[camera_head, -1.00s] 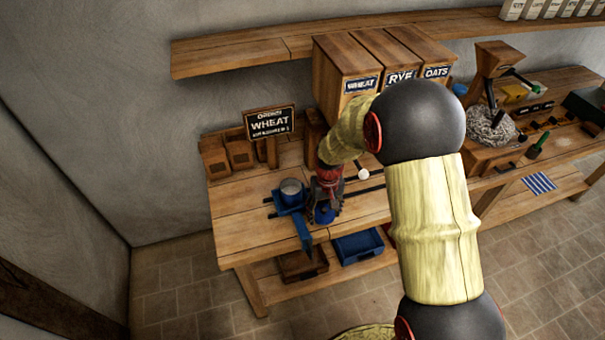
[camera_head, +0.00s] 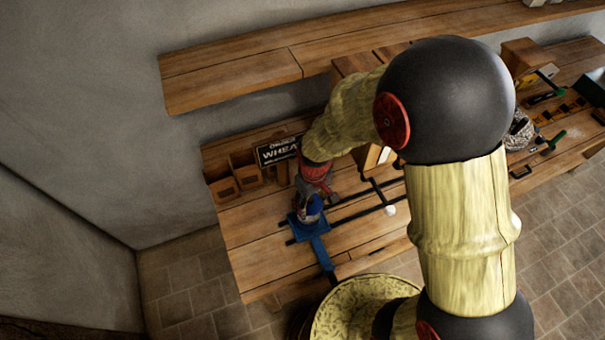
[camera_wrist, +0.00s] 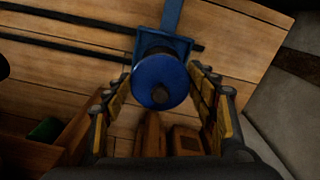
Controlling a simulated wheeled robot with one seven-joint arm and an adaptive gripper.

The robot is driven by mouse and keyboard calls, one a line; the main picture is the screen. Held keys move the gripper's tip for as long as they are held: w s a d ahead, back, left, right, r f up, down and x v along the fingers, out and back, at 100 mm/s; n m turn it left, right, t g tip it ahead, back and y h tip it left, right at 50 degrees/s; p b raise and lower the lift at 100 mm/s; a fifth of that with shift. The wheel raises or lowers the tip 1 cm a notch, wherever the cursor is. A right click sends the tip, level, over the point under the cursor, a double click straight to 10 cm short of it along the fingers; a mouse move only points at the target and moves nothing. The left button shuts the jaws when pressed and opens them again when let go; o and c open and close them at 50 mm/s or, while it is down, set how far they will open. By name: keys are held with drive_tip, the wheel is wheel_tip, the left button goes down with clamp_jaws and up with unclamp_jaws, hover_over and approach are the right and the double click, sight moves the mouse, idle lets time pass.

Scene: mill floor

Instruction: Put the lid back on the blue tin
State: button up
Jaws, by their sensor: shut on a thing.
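The round blue lid (camera_wrist: 158,72) with a dark knob is between my gripper's fingers (camera_wrist: 163,80) in the wrist view, and the gripper is shut on it. In the head view my gripper (camera_head: 313,198) points down with the lid (camera_head: 315,207), over the blue holder (camera_head: 317,245) where the tin stands. The holder's square plate and long blue arm (camera_wrist: 172,14) also show in the wrist view. The lid and gripper hide the tin, so I cannot tell whether the lid touches it.
Dark rails (camera_head: 352,213) run along the wooden bench (camera_head: 255,250), with a white knob (camera_head: 390,210) beside them. Small wooden bins (camera_head: 243,172) and a WHEAT sign (camera_head: 279,151) stand behind the holder. A wall shelf (camera_head: 235,75) hangs above. The bench's front left is clear.

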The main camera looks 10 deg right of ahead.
drive_tip(key=shift+w+a, duration=0.15)
drive_tip(key=shift+a, duration=0.05)
drive_tip(key=shift+f+b, duration=2.3)
drive_tip(key=shift+f, duration=0.8)
drive_tip(key=shift+f, duration=0.15)
drive_tip(key=o, duration=1)
drive_tip(key=shift+o, duration=0.4)
drive_tip(key=o, duration=0.4)
drive_tip(key=shift+o, duration=0.4)
